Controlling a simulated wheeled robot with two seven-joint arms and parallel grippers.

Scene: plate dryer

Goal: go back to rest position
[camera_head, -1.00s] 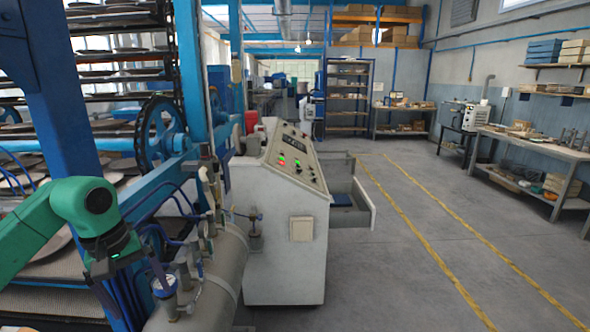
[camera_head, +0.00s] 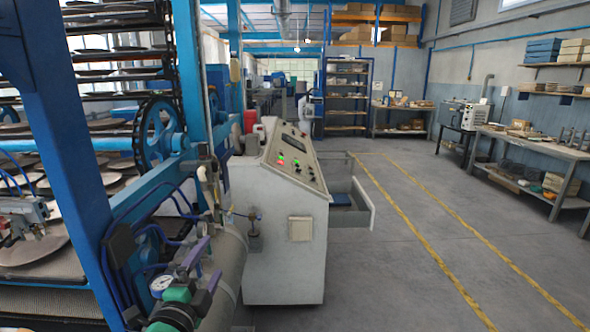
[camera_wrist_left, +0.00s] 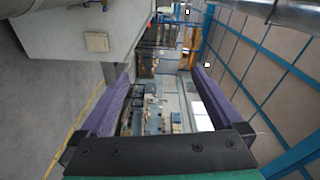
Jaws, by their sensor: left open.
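My left gripper (camera_head: 207,260) shows low in the head view, with purple fingers on a dark and green wrist. It is in front of the grey cylindrical tank (camera_head: 232,262) in the picture, left of the control cabinet. In the left wrist view its two purple fingers (camera_wrist_left: 160,76) stand wide apart with nothing between them. The gripper is open and empty. Most of my left arm is out of the head view. My right gripper is in neither view.
The blue machine frame (camera_head: 75,150) with plate racks fills the left. The control cabinet (camera_head: 285,215) stands in the middle with its drawer (camera_head: 358,205) open. It also shows in the left wrist view (camera_wrist_left: 85,25). Open floor (camera_head: 420,270) lies to the right, beside workbenches (camera_head: 545,150).

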